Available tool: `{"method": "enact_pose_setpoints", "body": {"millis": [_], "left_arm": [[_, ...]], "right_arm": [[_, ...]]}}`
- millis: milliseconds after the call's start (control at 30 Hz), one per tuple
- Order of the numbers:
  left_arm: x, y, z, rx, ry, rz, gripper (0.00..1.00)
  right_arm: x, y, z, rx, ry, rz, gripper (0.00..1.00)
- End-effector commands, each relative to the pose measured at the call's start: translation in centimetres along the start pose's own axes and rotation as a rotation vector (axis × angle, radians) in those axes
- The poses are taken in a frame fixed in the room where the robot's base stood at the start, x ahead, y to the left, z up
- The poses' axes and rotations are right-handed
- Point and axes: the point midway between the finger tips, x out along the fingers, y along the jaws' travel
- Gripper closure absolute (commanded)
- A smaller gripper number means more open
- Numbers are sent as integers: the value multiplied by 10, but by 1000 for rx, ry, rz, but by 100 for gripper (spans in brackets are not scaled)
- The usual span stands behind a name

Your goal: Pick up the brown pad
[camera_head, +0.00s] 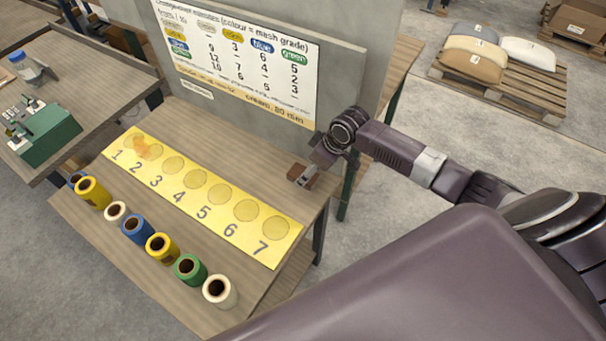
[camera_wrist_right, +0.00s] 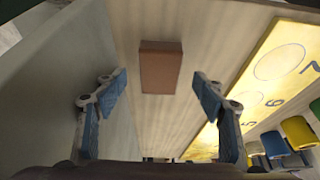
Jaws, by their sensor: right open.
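The brown pad (camera_wrist_right: 161,67) is a small reddish-brown block lying on the wooden table, between the grey panel and the yellow numbered strip. In the head view the brown pad (camera_head: 296,171) is small and partly covered by my gripper. My right gripper (camera_wrist_right: 159,82) is open, with one blue-padded finger on each side of the pad's line. The pad lies ahead of the fingertips, and no contact shows. In the head view my right gripper (camera_head: 308,179) is over the table's right end. My left gripper is in neither view.
The yellow strip (camera_head: 236,219) with numbered circles runs along the table. Several coloured rolls (camera_head: 134,229) stand along the front edge. A grey panel with a chart (camera_head: 245,60) rises behind. A green device (camera_head: 44,135) sits on another table at left.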

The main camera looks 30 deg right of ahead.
Motion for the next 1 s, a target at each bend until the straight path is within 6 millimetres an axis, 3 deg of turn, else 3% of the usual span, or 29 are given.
{"method": "enact_pose_setpoints", "body": {"millis": [200,467,867,1000], "left_arm": [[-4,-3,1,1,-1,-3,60],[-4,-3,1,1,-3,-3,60],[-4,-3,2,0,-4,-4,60],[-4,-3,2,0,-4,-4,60]], "right_arm": [[22,0,-1,2,1,0,36],[25,0,-1,-1,2,1,36],[25,1,0,0,2,1,78],[25,1,0,0,2,1,78]]}}
